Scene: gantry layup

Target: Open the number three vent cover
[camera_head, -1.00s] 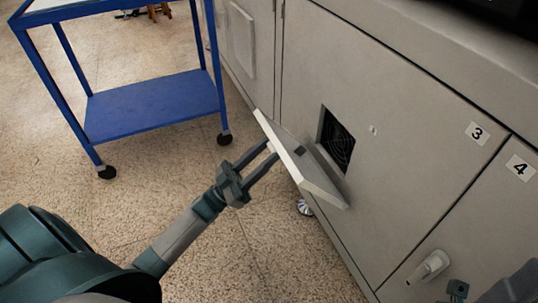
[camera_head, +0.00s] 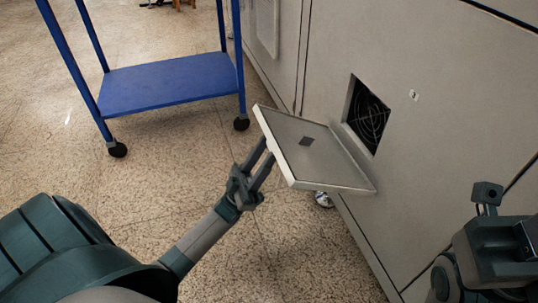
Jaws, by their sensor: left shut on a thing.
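The vent cover (camera_head: 325,160) is a flat grey panel with a small dark square patch on its inner face. It is swung out and down from the cabinet, tilted close to level. Behind it the square vent opening (camera_head: 367,115) shows a dark fan grille. My left gripper (camera_head: 263,160) is shut on the cover's outer left edge; the fingertips are partly hidden by the cover.
The grey cabinet (camera_head: 430,50) fills the right side, with a small latch piece (camera_head: 413,95) beside the opening. A blue wheeled cart (camera_head: 170,88) stands at the upper left. Speckled floor (camera_head: 150,165) is clear between cart and cabinet.

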